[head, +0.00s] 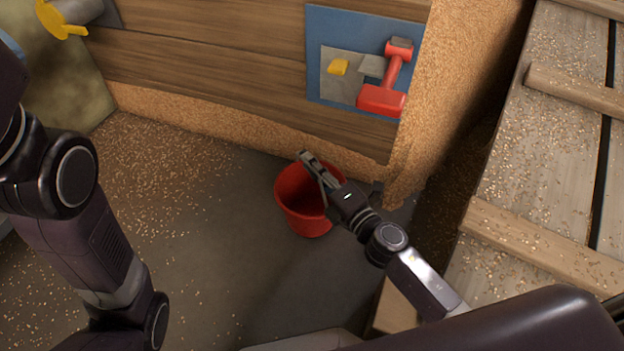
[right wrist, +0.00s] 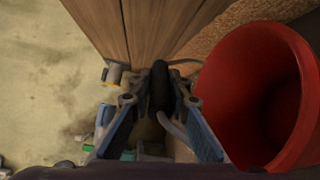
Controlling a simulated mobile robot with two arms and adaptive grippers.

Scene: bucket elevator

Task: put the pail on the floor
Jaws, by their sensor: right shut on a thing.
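The red pail (head: 308,227) is beside the low wooden wall in the middle of the head view. Its open mouth faces up toward the camera. I cannot tell whether its base touches the floor (head: 215,225). My right gripper (head: 313,168) is over the pail's rim. In the right wrist view the gripper (right wrist: 160,101) is shut on the dark grip of the pail's handle (right wrist: 160,77), and the pail (right wrist: 240,85) hangs or stands at the right. My left arm comes in at the left of the head view; its gripper is out of the picture.
A blue panel (head: 327,30) on the wooden wall (head: 200,62) carries a red lever (head: 393,75) and a yellow part (head: 338,67). A slatted wooden platform (head: 530,165) strewn with grain is at the right. Spilled grain (head: 160,160) lies on the floor at left; the floor's middle is clear.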

